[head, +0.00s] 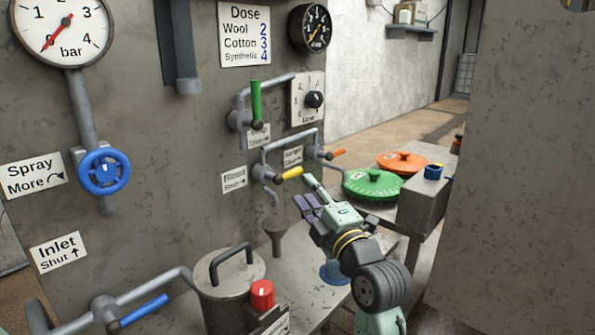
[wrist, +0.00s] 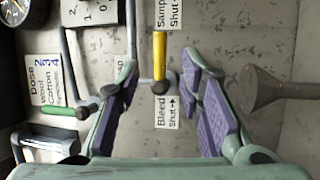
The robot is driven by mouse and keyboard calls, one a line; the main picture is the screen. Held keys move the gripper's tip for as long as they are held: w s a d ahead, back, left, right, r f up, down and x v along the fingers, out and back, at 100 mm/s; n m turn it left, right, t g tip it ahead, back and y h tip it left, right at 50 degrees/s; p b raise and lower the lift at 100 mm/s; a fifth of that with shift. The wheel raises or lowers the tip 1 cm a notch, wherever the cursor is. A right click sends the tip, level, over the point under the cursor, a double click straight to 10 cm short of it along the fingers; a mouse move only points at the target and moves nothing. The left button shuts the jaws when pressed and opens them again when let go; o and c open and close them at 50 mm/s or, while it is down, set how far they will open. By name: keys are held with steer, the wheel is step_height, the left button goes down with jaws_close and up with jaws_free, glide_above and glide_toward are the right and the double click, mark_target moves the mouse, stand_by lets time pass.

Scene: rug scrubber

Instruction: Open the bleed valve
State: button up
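The bleed valve's yellow lever (head: 291,173) sticks out to the right from its grey valve on the panel. In the wrist view the lever (wrist: 159,62) points up, between my two fingers but apart from both. My gripper (head: 306,190) is open and empty, just right of and below the lever. My purple finger pads (wrist: 160,85) show on both sides.
A green lever (head: 256,99) stands upright above, and an orange lever (head: 335,153) sits to the right. A funnel (head: 275,235), a lidded pot (head: 230,280) and a red knob (head: 262,295) are below. Green (head: 372,184) and orange (head: 402,162) lids lie to the right.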

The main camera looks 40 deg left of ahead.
mark_target(294, 173)
steer(key=p+x, duration=0.1)
steer(key=x, duration=0.7)
steer(key=shift+w+p, duration=0.1)
steer(key=shift+p, duration=0.25)
jaws_close()
stand_by(0.4)
